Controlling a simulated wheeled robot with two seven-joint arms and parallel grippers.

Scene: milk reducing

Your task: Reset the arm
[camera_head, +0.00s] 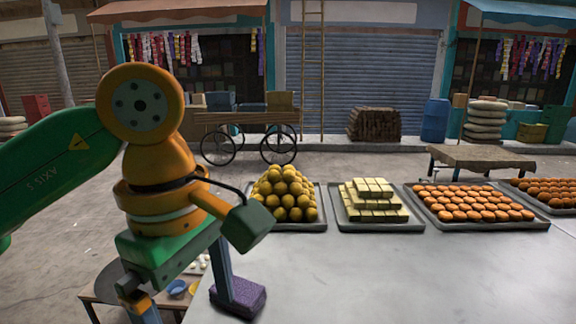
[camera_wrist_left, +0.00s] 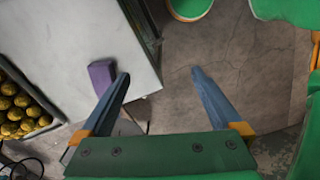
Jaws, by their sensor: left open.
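My left gripper (camera_head: 190,308) hangs fingers down at the table's left edge in the head view. Its two fingers are spread apart with nothing between them, as the left wrist view (camera_wrist_left: 160,76) also shows. A purple block (camera_head: 240,298) sits on the pale table (camera_head: 390,285) near that edge, beside one finger and outside the gap. It also shows in the left wrist view (camera_wrist_left: 102,75). I cannot tell whether the finger touches it. My right gripper is not in view.
Trays of yellow balls (camera_head: 283,195), pale stacked blocks (camera_head: 373,203) and orange sweets (camera_head: 470,205) line the table's back edge, with another tray (camera_head: 550,192) at right. The table's middle is clear. A low stand with a blue bowl (camera_head: 178,288) is at left.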

